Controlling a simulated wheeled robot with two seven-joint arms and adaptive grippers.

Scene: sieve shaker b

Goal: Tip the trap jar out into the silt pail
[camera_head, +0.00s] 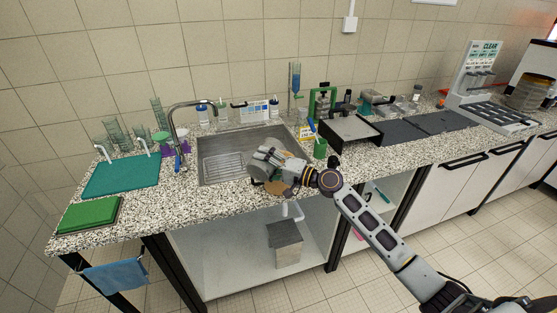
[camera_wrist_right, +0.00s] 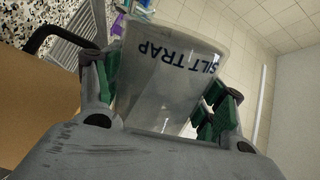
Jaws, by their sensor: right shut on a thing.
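The trap jar (camera_wrist_right: 170,75) is a clear, greyish vessel marked "SILT TRAP". In the right wrist view it is between the green-padded fingers of my right gripper (camera_wrist_right: 160,95), which is shut on it. The lettering appears upside down in that view; I cannot tell the jar's true tilt. In the head view my right gripper (camera_head: 266,166) is over the front edge of the sink. A tan-brown surface (camera_head: 279,188) shows just below it, also at the left of the wrist view (camera_wrist_right: 35,105); I cannot tell whether it is the silt pail. My left gripper is out of view.
The steel sink (camera_head: 222,168) with a tall tap (camera_head: 176,130) lies behind the gripper. A green cup (camera_head: 320,149) and a black-rimmed tray (camera_head: 350,130) stand to the right. A grey box (camera_head: 286,244) is below the counter. A teal mat (camera_head: 120,176) lies at left.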

